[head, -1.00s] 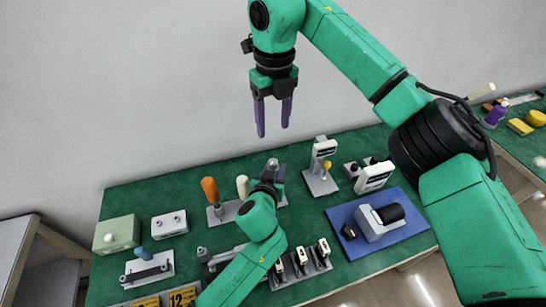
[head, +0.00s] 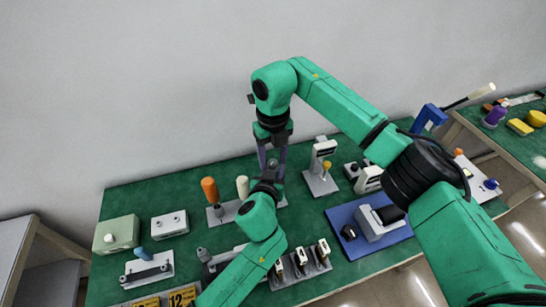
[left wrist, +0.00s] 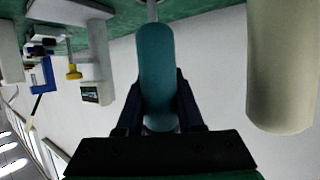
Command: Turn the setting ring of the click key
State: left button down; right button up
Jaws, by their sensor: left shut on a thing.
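A teal upright handle (left wrist: 156,70) fills the middle of the left wrist view, with a thin shaft at its table end. My left gripper (left wrist: 158,100) is shut on it, a finger on each side. In the head view my left wrist hides most of this grip. My right gripper (head: 272,160) points down just above my left gripper, its two fingers apart. I cannot tell whether they touch anything. I cannot make out a setting ring in either view. A cream handle (head: 243,187) stands left of the grippers; it also shows in the left wrist view (left wrist: 282,65).
An orange handle (head: 210,190) stands further left on the same grey base. A grey stand with a yellow knob (head: 320,178) and a blue mat (head: 344,225) lie to the right. White boxes and a row of small levers (head: 301,257) crowd the green table (head: 130,197).

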grip_shut()
jog(key=shift+n, duration=0.4)
jog(key=n, duration=0.8)
dwell(0.4)
jog(key=shift+o, duration=1.2)
grip_release()
